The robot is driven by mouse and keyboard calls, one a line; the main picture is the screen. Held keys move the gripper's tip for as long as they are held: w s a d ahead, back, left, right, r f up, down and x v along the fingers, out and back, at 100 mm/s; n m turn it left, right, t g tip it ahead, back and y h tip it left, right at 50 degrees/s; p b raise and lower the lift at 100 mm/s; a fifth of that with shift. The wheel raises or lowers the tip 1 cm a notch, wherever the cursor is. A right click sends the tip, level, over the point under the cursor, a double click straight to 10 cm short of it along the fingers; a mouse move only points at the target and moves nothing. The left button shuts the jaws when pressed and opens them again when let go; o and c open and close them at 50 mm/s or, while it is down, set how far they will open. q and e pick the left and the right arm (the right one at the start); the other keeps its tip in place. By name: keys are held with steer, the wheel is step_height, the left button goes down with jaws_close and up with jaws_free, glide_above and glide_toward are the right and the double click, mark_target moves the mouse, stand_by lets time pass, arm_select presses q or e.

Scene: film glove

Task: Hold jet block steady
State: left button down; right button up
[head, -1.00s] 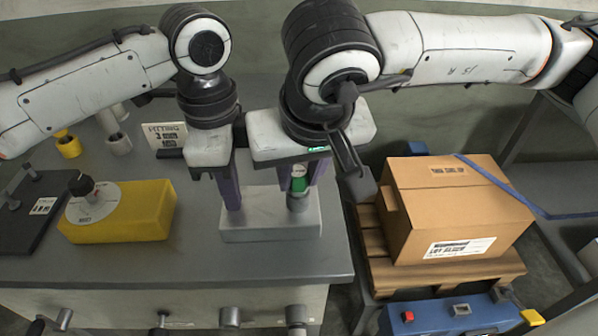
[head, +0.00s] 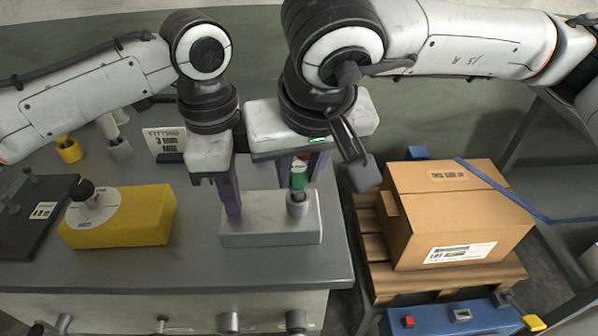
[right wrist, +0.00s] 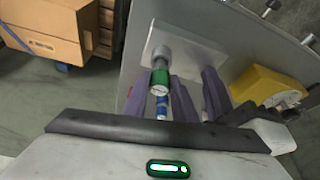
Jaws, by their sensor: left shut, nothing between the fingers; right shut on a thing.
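The jet block, a pale grey metal block (head: 270,232), sits on the grey bench with a short round metal post (head: 297,204) at its right end. It also shows in the right wrist view (right wrist: 195,50). My left gripper (head: 233,213) is shut and empty, its purple fingertips at the left part of the block's top; whether they press on it I cannot tell. My right gripper (head: 306,170) is shut on a small green-banded part (head: 299,177), held upright just above the post. That part also shows in the right wrist view (right wrist: 160,80), with a blue section below the green band.
A yellow block (head: 135,222) with a round white dial and dark knob is left of the jet block. A black plate (head: 28,225), yellow and grey cups and a "FITTING" card (head: 165,140) lie beyond. A cardboard box (head: 450,215) on a pallet stands right of the bench.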

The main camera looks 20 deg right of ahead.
mark_target(296, 163)
arm_select(q)
steer(key=shift+s+f, duration=0.15)
steer(key=shift+f, duration=0.2)
arm_select(e)
steer(key=shift+r, duration=1.7)
steer(key=shift+r, duration=0.15)
steer(key=shift+r, duration=1.35)
arm_select(q)
steer(key=shift+r, duration=0.1)
steer(key=shift+r, duration=0.6)
arm_select(e)
steer(key=shift+w, duration=0.1)
arm_select(q)
steer(key=shift+w+r, duration=0.2)
steer(key=shift+r, duration=1.8)
steer(key=shift+r, duration=0.1)
